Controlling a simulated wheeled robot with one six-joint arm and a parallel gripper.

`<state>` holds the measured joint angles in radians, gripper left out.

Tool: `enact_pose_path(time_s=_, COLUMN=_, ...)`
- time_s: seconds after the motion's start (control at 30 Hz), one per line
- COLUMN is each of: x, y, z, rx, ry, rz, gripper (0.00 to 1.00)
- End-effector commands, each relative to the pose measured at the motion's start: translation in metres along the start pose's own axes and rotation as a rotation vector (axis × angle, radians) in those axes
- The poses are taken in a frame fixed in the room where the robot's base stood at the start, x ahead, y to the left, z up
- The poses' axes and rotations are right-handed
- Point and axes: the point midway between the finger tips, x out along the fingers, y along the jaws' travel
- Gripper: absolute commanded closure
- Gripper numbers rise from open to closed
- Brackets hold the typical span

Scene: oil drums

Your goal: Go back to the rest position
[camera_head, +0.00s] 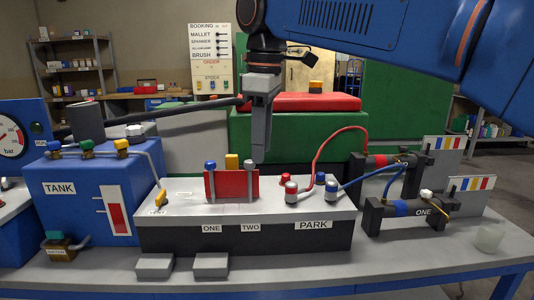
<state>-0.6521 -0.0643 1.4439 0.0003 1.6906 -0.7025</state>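My gripper (260,145) hangs from my blue arm at the top middle, pointing down, above the grey-topped console (300,205) labelled ONE, TWO and PARK. Seen nearly edge-on, its fingers do not show whether they are open or shut, and no held object shows. On the console are a red block (231,186) between posts, with a blue knob and a yellow knob above it, and red and blue capped fittings (291,191) on the PARK side. The fingertips are close to the red block in the picture; contact cannot be told.
A blue TANK box (85,195) with valves stands left, near a pressure gauge (10,138). Black cylinders (405,213) with red and blue hoses stand right. Two grey blocks (211,265) lie at the front. A clear cup (489,237) stands on the bench's right. Shelves stand behind.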

Motion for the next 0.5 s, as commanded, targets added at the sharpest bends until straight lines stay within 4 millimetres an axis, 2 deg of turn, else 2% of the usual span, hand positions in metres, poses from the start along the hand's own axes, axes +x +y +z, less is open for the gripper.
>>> enact_pose_path(time_s=0.23, x=0.033, y=0.003, z=0.085, rx=0.262, ry=0.045, rz=0.051, gripper=0.63)
enact_pose_path(time_s=0.5, x=0.088, y=-0.015, z=0.179, rx=0.583, ry=0.104, rz=0.114, gripper=0.63)
